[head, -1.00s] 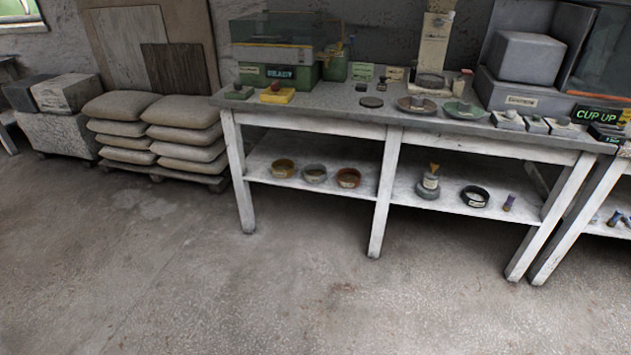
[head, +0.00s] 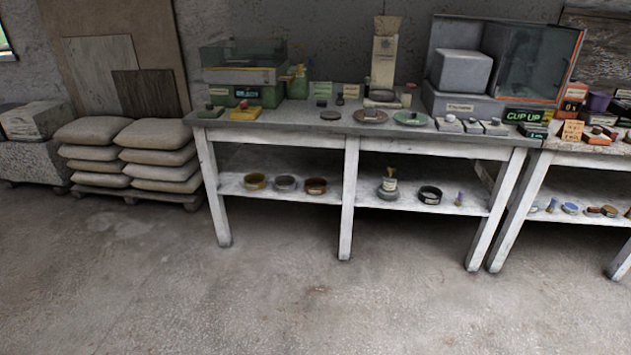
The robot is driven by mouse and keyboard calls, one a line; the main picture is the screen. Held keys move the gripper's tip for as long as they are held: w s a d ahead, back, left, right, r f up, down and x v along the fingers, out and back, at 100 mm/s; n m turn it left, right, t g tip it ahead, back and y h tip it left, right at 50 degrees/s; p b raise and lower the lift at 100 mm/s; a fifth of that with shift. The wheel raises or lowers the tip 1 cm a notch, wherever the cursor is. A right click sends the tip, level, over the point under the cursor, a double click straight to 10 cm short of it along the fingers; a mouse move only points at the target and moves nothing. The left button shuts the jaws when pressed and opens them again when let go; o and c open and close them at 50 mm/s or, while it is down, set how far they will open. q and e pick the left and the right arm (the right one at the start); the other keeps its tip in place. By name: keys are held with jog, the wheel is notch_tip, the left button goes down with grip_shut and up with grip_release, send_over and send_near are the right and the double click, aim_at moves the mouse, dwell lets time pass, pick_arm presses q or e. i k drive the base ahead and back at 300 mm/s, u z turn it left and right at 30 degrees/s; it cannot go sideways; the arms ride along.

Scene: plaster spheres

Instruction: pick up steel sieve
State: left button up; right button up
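A small grey round sieve (head: 286,183), which looks like the steel one, sits on the lower shelf of the long workbench. It stands between a brass-coloured sieve (head: 255,181) on its left and a copper-coloured sieve (head: 316,186) on its right. The three stand in a row, slightly apart, in the left bay. Each seems to carry a small label, too small to read. Neither of my grippers is in view.
The bench's tabletop (head: 270,128) lies above the shelf, and white legs (head: 348,200) frame the bays. A dark ring-shaped dish (head: 430,195) sits in the right bay. Stacked sacks (head: 165,150) stand left of the bench. The concrete floor (head: 250,300) in front is clear.

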aim_at(283, 183)
jog(key=z, duration=0.2)
jog(key=i, duration=1.1)
jog(key=u, duration=0.35)
